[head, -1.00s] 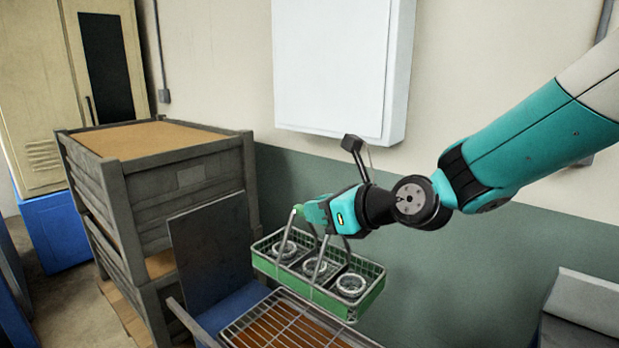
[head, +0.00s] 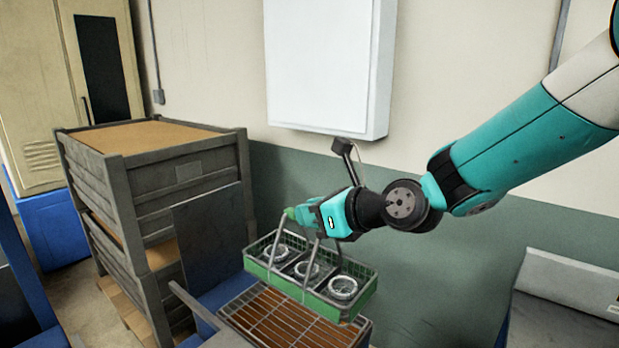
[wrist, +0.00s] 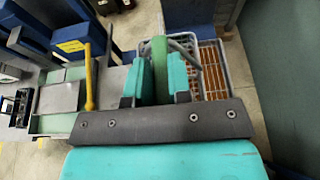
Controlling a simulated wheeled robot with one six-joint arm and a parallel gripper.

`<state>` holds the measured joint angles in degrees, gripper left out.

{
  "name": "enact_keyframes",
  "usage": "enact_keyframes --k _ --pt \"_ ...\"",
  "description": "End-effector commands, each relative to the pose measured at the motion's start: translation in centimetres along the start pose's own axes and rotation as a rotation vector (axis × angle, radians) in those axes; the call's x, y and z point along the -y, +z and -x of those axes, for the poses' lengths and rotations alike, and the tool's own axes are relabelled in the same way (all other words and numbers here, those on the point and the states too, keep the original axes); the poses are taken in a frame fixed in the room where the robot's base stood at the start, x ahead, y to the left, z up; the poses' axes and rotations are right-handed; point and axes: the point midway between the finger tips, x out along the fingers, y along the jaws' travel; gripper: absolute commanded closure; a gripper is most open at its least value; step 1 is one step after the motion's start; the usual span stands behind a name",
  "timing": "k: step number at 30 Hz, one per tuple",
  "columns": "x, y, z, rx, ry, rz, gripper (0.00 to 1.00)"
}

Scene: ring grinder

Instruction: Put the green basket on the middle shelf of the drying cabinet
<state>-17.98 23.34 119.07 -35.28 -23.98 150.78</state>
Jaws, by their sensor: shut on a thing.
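The green basket (head: 352,306) hangs from its handle, with several metal rings in its compartments. My gripper (head: 292,213) is shut on the green grip of the handle, above the basket's left part. In the wrist view my gripper (wrist: 160,80) has its two teal fingers on either side of the green grip (wrist: 159,62). The basket is above or just behind a wire rack (head: 275,325); I cannot tell whether they touch. I cannot make out the drying cabinet or its middle shelf for certain in either view.
Grey stacked crates (head: 150,180) stand to the left, beside a beige locker (head: 40,90). A white wall box (head: 325,65) hangs behind my arm. A yellow lever (wrist: 89,85) stands at the left in the wrist view. The green wall lies close behind the basket.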

Motion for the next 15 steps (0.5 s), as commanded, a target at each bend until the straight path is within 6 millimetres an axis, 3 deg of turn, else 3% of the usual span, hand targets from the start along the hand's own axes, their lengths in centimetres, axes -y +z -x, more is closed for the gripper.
enact_keyframes --k 6,15 --pt "0.7 -1.1 -0.1 0.003 0.003 0.0 1.0" --pt "3.5 -5.0 0.2 0.0 0.003 -0.004 1.0"
